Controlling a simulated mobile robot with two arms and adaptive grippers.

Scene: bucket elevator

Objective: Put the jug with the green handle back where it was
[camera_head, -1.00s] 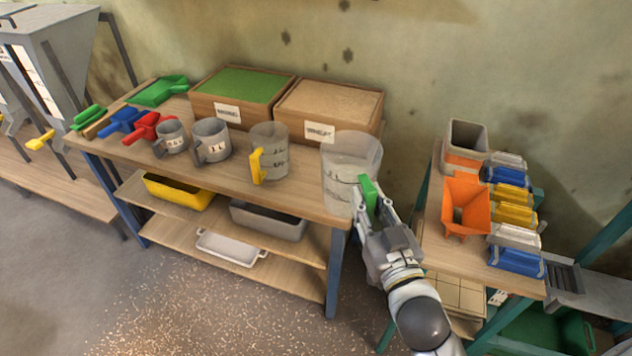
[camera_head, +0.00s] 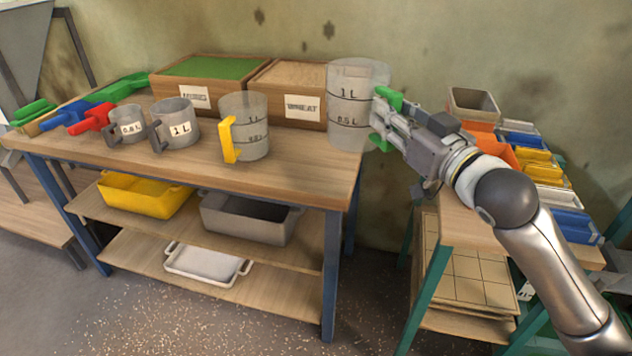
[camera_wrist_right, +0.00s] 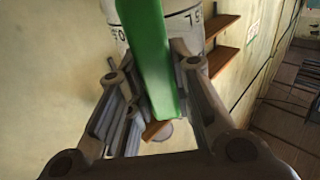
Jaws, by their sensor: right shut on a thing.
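The clear jug (camera_head: 350,112) with level marks and a green handle (camera_head: 389,98) is upright at the right end of the wooden table (camera_head: 200,172) in the head view. I cannot tell if its base touches the tabletop. My right gripper (camera_head: 384,121) comes from the right and is shut on the green handle. The wrist view shows the handle (camera_wrist_right: 148,55) between my right fingers (camera_wrist_right: 155,112), with the marked jug wall (camera_wrist_right: 182,22) behind it. My left gripper is not in view.
A clear jug with a yellow handle (camera_head: 246,126), two grey jugs and coloured scoops stand left on the table. The wheat box (camera_head: 301,107) is just left of the held jug. A rack with orange and coloured bins (camera_head: 560,195) stands right. Bare tabletop lies in front of the jug.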

